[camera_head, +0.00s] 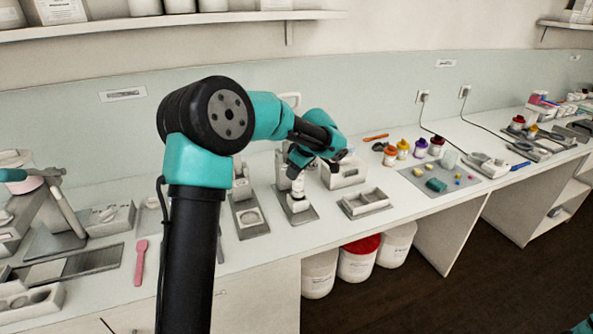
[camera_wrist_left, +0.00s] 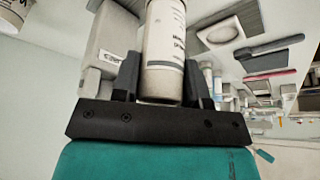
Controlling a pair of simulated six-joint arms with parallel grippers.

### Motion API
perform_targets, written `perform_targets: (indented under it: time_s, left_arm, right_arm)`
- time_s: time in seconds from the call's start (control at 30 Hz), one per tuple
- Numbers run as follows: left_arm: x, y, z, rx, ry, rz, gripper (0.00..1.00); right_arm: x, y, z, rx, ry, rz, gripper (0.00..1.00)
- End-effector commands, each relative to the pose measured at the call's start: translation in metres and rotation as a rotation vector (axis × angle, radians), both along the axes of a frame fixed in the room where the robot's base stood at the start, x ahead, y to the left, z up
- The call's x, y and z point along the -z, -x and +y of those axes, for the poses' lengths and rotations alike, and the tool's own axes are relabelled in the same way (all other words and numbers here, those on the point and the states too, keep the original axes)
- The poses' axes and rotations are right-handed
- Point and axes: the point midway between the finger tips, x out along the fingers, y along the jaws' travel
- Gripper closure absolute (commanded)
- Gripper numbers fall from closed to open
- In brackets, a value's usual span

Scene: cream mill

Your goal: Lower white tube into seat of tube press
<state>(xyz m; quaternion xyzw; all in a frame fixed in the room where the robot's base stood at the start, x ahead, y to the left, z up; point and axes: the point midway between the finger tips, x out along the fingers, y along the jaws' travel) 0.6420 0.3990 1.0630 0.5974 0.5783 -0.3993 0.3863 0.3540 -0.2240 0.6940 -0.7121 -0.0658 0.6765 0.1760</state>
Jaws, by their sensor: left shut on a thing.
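My left gripper (camera_head: 298,170) is shut on a white tube (camera_head: 298,187), held roughly upright over the middle of the counter. The tube also fills the top middle of the left wrist view (camera_wrist_left: 165,48), with printed labelling, between my two dark fingers. Below it in the head view is the tube press (camera_head: 298,206), a pale block on a grey base plate. A pale block beside the tube in the left wrist view (camera_wrist_left: 108,48) looks like part of the press. The tube's lower end meets or overlaps the press; I cannot tell whether it is seated. My right gripper is not in view.
A grey plate with a round pale dish (camera_head: 250,218) lies left of the press. A pale two-compartment tray (camera_head: 366,202) lies right, with a white box (camera_head: 344,172) behind. A pink spatula (camera_head: 141,262) lies farther left. Several small coloured jars (camera_head: 403,149) stand to the right.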

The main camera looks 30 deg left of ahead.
Motion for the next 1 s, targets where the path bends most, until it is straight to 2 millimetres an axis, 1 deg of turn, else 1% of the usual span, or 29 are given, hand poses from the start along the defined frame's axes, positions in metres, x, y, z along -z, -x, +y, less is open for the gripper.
perform_targets:
  time_s: [0.33,0.77,1.0]
  left_arm:
    - [0.0039,0.0000,0.0001,0.000,0.000,0.000,0.96]
    - [0.0042,-0.0001,0.0000,0.000,0.000,0.000,0.96]
    - [0.0085,-0.0002,0.0001,-0.001,0.000,0.000,0.96]
  right_arm:
    - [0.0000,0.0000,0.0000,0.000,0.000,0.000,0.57]
    - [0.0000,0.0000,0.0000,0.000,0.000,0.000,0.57]
    - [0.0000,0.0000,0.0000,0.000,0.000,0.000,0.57]
